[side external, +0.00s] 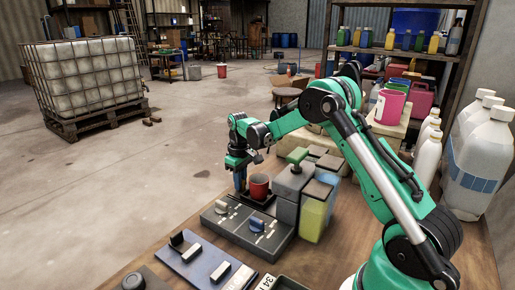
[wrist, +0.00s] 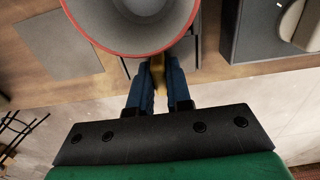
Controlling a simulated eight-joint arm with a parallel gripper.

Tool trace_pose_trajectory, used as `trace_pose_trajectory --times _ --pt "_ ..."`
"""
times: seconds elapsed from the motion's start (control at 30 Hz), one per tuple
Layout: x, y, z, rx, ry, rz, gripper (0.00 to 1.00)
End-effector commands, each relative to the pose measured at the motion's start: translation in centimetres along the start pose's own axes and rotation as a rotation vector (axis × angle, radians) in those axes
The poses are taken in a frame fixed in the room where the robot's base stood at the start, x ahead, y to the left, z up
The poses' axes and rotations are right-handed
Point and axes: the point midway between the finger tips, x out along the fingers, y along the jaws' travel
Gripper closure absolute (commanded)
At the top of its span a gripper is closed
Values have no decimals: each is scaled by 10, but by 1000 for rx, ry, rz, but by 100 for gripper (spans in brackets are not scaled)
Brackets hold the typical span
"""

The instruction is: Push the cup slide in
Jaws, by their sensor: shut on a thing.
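A red cup (side external: 259,189) stands upright on the dark cup slide (side external: 268,202) at the foot of the vats. In the wrist view, the cup (wrist: 135,12) shows its red rim and grey inside, cut off by the top edge, covering much of the slide (wrist: 186,52). My gripper (side external: 240,187) points down just left of the cup. In the wrist view, my gripper's blue fingers (wrist: 158,82) are closed on a small yellow tab (wrist: 157,66) at the slide's near end. Whether the fingers touch the cup cannot be told.
Grey and yellow-green vats (side external: 313,215) stand right of the cup, one with a green top. A dark control panel (side external: 250,228) with grey-blue knobs lies in front. A blue-grey plate (side external: 205,262) with white blocks is nearer. Large white bottles (side external: 480,160) stand at the right.

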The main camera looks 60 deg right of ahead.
Motion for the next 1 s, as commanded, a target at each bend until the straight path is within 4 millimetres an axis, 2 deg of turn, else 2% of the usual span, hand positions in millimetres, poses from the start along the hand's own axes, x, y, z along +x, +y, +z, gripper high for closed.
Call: trace_pose_trajectory --times 0.5,0.57,0.8,1.0 --pt "-1 0 1 0 0 -1 100" --pt "-1 0 5 0 0 -1 100" --pt "-1 1 38 1 -1 0 100" --pt "-1 0 44 0 -1 0 100"
